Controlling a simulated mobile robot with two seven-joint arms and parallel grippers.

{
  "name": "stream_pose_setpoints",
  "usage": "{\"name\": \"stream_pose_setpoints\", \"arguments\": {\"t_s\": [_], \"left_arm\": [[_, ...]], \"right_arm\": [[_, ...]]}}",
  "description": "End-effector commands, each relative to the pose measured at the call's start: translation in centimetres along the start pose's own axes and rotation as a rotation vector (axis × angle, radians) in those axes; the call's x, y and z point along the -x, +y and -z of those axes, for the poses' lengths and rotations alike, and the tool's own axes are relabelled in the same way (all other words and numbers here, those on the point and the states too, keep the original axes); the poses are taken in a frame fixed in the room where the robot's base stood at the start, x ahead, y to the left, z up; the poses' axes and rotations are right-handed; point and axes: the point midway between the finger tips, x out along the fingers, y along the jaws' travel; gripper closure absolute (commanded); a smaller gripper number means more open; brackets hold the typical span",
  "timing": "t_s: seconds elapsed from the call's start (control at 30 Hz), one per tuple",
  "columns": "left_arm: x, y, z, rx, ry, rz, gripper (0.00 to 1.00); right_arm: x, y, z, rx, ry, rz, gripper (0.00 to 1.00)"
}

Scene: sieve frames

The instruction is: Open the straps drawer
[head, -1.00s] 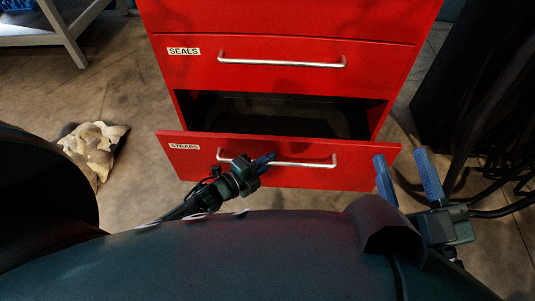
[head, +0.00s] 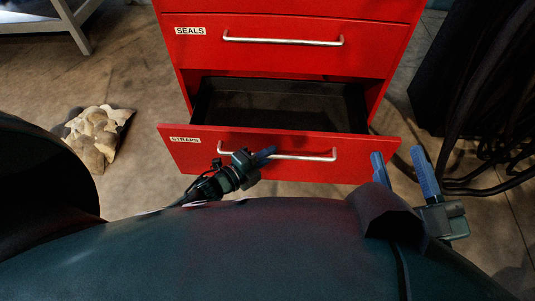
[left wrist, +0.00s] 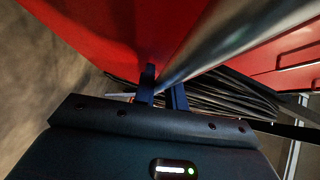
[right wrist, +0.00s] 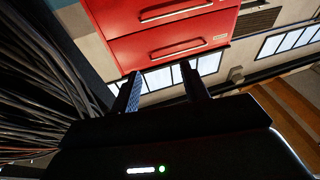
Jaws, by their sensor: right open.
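The straps drawer (head: 180,150) is the lowest red drawer in the head view, labelled STRAPS, and stands well open. Its dark inside (head: 280,105) shows and looks empty. My left gripper (head: 265,154) is at the left part of its silver bar handle (head: 305,157). In the left wrist view the handle (left wrist: 215,40) runs between the two blue fingers (left wrist: 163,85), which are closed around it. My right gripper (head: 398,156) is open and empty, right of the drawer front. In the right wrist view nothing is between its fingers (right wrist: 164,80).
The closed SEALS drawer (head: 200,50) is above. Black cables (head: 485,110) hang at the right, near my right gripper. A pale crumpled bundle (head: 95,135) lies on the floor at left. A grey table leg (head: 75,28) stands at the upper left.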

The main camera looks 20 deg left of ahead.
Motion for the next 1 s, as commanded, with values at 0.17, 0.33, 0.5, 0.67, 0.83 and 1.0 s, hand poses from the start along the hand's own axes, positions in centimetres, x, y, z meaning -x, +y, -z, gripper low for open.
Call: {"name": "stream_pose_setpoints", "arguments": {"t_s": [0.17, 0.33, 0.5, 0.67, 0.83, 1.0], "left_arm": [[0.0, 0.0, -0.1, -0.001, -0.001, 0.000, 0.74], [0.0, 0.0, -0.1, 0.000, -0.001, 0.000, 0.66], [0.1, 0.0, 0.0, 0.000, -0.001, 0.000, 0.66], [1.4, -0.1, 0.0, 0.001, -0.001, -0.003, 0.66], [4.8, -0.2, 0.0, 0.001, -0.002, -0.005, 0.66], [8.7, -0.2, 0.0, 0.001, -0.002, -0.005, 0.66]], "right_arm": [[0.0, 0.0, 0.0, -0.002, -0.001, -0.002, 0.55], [0.0, 0.0, 0.0, -0.003, 0.000, -0.002, 0.55], [0.0, 0.0, 0.1, -0.003, 0.001, -0.002, 0.55], [-0.1, 0.1, 0.8, 0.007, 0.004, -0.002, 0.55], [-0.1, 0.2, 1.4, 0.037, -0.001, -0.006, 0.55], [0.1, 0.3, 0.7, 0.070, -0.036, -0.010, 0.55]]}}
